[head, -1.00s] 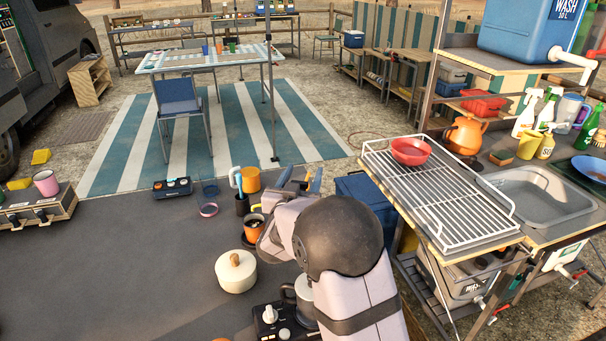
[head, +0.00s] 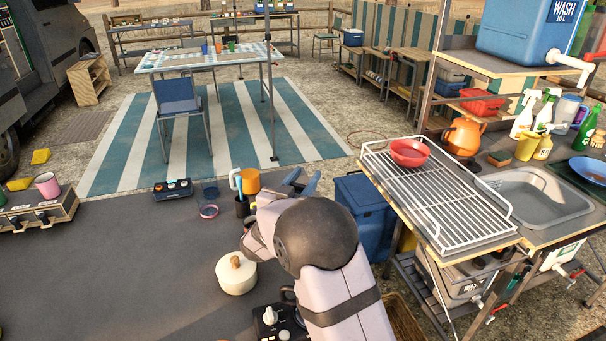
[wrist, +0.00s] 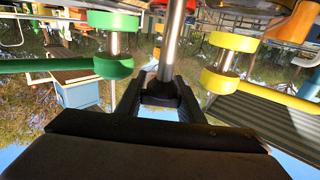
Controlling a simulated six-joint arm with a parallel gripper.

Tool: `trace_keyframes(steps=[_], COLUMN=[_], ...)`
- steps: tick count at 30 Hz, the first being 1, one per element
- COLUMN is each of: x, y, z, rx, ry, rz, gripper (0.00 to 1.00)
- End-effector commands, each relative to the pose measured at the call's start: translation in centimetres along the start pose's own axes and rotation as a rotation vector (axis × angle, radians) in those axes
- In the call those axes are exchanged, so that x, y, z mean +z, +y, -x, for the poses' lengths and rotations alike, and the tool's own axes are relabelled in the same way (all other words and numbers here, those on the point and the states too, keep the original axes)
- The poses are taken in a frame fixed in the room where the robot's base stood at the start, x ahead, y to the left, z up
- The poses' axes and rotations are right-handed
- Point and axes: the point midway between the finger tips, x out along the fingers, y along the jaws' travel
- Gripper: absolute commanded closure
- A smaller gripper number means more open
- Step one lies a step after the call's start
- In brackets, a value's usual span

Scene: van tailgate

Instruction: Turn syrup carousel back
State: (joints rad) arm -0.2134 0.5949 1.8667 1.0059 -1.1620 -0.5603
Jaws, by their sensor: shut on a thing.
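In the wrist view, my gripper (wrist: 162,92) has its dark fingers closed around an upright metal post (wrist: 173,40). A green disc-shaped piece with a long green arm (wrist: 113,66) is left of the post. A matching yellow piece with a yellow arm (wrist: 220,80) is to its right. These look like parts of the syrup carousel; its whole shape is not visible. In the head view, my arm hides most of the carousel and the fingertips. A blue piece (head: 312,184) shows just beyond my wrist; I cannot tell what it belongs to.
A cream lidded pot (head: 236,274) stands left of my arm on the dark counter. An orange cup (head: 250,181) is beyond my wrist. A black appliance (head: 280,326) is near the front. A wire rack with a red bowl (head: 409,152) is to the right. The left counter has free room.

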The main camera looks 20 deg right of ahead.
Motion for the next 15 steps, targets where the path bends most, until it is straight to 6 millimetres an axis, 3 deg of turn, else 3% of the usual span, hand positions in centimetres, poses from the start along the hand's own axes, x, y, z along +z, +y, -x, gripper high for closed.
trace_keyframes(steps=[15], x=[0.0], y=[1.4], z=[0.3], rx=[0.415], ry=[0.000], rz=[-0.002], gripper=[1.00])
